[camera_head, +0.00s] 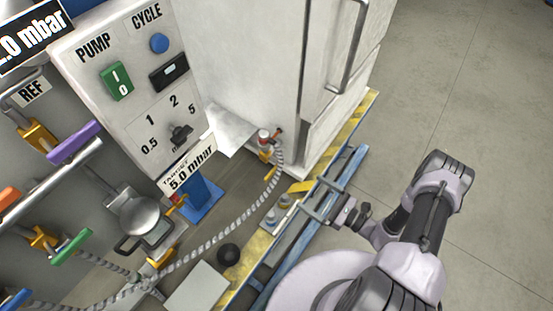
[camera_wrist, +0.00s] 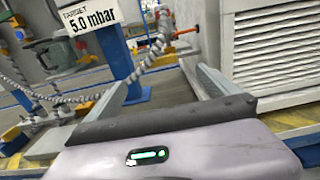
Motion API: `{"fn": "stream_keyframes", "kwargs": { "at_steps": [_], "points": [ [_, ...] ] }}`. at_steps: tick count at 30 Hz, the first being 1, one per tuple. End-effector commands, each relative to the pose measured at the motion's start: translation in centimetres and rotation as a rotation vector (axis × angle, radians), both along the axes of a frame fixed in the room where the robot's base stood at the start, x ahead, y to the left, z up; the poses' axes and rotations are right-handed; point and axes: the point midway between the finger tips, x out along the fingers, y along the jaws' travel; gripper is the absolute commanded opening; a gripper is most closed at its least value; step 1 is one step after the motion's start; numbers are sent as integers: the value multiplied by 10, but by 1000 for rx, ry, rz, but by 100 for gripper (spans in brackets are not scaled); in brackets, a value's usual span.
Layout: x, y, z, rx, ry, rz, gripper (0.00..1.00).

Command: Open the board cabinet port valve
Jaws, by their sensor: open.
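The white board cabinet (camera_head: 262,62) stands at the centre of the head view. Its port valve (camera_head: 264,138), a small fitting with a red-and-white body and an orange-brown handle, sits low at the cabinet's left side, with a grey corrugated hose running from it. In the wrist view the valve (camera_wrist: 165,24) is at the top centre, its orange handle (camera_wrist: 185,32) pointing right. My gripper (camera_head: 308,196) is open and empty, apart from the valve. In the wrist view its two fingers (camera_wrist: 160,74) reach up the picture, with the valve beyond their tips.
A pump panel (camera_head: 128,80) with buttons and a dial stands at the left, on a blue post (camera_head: 203,197). Coloured valve handles and the hose (camera_head: 222,238) fill the lower left. A louvred panel (camera_wrist: 265,45) is right of my fingers. The floor (camera_head: 480,100) at right is clear.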

Motion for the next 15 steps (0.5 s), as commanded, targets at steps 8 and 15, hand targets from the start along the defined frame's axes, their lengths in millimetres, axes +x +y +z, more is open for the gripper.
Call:
{"fn": "stream_keyframes", "kwargs": {
  "at_steps": [8,15],
  "points": [
    [47,65,-2,-2,-1,15,100],
    [83,111,-1,-1,0,12,100]
  ]
}}
